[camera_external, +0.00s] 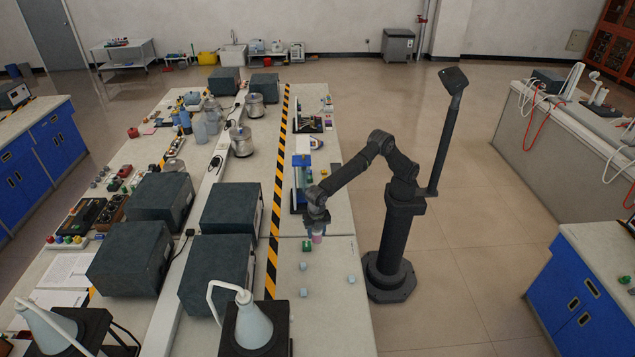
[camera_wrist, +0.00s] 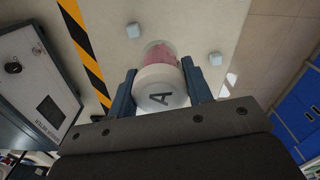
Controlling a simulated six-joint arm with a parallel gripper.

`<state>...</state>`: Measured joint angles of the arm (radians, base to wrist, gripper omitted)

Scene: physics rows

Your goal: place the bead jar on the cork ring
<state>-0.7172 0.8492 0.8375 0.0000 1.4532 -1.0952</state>
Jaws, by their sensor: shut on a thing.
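The bead jar (camera_wrist: 159,87) has a white lid marked "A" and a clear body with pink-red contents. It fills the space between the two dark fingers of my gripper (camera_wrist: 160,84), which is shut on it. In the external view my gripper (camera_external: 317,219) points down over the right part of the long bench, and the jar's pinkish body (camera_external: 317,238) shows just below it. I cannot tell whether the jar touches the bench. I cannot make out the cork ring in either view.
Several pale small cubes (camera_external: 304,267) lie on the bench in front of the jar. A small green thing (camera_external: 307,246) is close to the jar's left. A black-yellow stripe (camera_external: 275,230) and large dark boxes (camera_external: 217,270) lie further left. The bench's right edge is near.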

